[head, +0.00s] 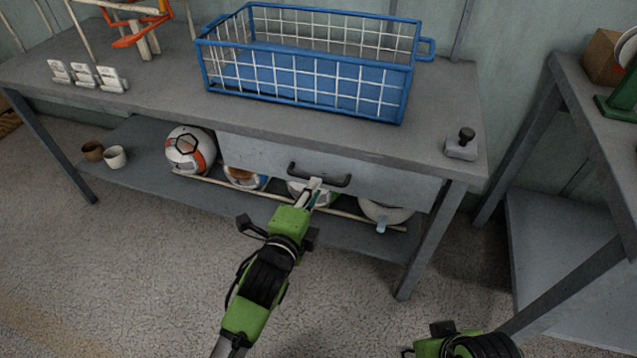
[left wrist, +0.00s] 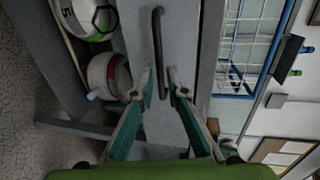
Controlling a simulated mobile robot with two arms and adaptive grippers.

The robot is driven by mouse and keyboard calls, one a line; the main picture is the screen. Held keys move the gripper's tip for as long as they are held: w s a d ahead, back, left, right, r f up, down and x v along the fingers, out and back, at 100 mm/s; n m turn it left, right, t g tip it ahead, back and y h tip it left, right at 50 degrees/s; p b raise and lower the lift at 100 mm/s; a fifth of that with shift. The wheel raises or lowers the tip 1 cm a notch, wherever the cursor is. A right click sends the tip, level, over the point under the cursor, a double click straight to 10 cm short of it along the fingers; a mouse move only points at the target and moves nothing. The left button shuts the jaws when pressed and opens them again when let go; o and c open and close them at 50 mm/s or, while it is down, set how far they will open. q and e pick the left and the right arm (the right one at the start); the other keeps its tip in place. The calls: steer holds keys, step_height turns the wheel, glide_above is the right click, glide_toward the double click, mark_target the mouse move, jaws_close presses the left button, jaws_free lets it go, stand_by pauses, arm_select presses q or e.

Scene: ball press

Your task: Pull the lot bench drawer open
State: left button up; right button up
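The bench drawer (head: 268,156) is a grey front under the grey bench top and looks closed. Its dark bar handle (head: 334,181) also shows in the left wrist view (left wrist: 158,40).
A blue wire basket (head: 306,95) stands on the bench top (head: 150,100). Several balls, one white and orange (head: 190,149), lie on the lower shelf below the drawer. A bench leg (head: 432,240) stands right of the drawer. The floor in front is clear.

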arm_select(q)
steer(key=b+x, duration=0.1)
steer(key=x, duration=0.3)
steer(key=shift+w+d+f, duration=0.1)
steer(key=shift+w, duration=0.3)
jaws_close()
steer(key=shift+s, duration=0.15)
